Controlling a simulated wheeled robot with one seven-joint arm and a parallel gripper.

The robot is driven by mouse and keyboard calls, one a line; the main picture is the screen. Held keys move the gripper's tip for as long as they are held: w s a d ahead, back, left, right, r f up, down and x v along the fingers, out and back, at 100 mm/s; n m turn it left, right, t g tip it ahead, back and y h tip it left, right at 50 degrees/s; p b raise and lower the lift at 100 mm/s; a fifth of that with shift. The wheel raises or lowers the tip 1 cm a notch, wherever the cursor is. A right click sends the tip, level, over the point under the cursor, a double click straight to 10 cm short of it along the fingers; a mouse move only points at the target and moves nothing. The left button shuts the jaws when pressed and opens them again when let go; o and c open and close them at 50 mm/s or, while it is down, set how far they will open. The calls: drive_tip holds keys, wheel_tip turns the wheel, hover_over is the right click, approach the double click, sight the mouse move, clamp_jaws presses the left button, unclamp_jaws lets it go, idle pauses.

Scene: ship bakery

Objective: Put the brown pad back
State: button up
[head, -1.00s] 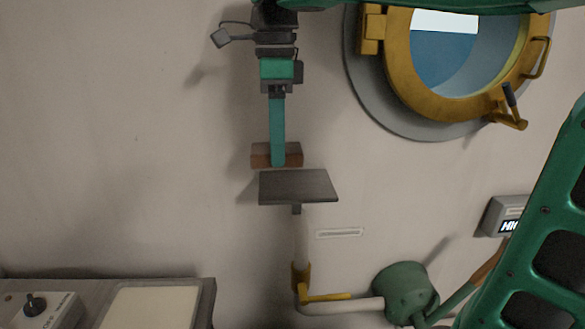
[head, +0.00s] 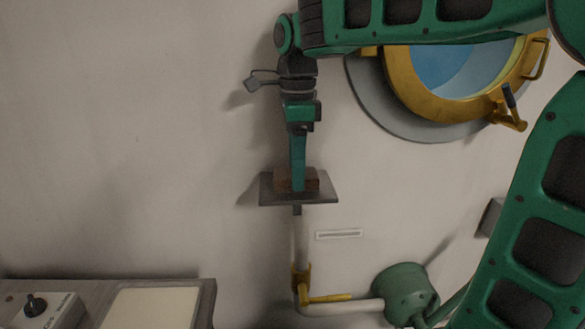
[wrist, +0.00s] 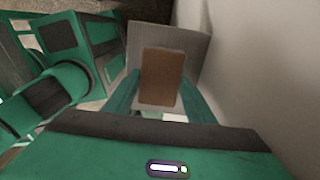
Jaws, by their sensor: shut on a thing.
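The brown pad (head: 311,181) is a small brown block. My gripper (head: 297,187) points down and is shut on it. In the head view the pad appears at the grey wall shelf (head: 268,193), over its middle; I cannot tell for sure whether it touches the surface. In the wrist view the pad (wrist: 161,78) lies between my two green fingers (wrist: 155,95), with the grey shelf plate (wrist: 188,45) behind it. The fingers hide part of the pad in the head view.
A brass porthole (head: 440,110) is on the wall at upper right. Below the shelf runs a white pipe with a yellow lever (head: 325,298), leading to a green drum (head: 405,290). A counter (head: 205,300) with a knob box (head: 45,310) stands at lower left. The wall left of the shelf is bare.

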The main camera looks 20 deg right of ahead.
drive_tip(key=o, duration=0.9)
drive_tip(key=shift+o, duration=0.2)
wheel_tip(320, 180, up, 12)
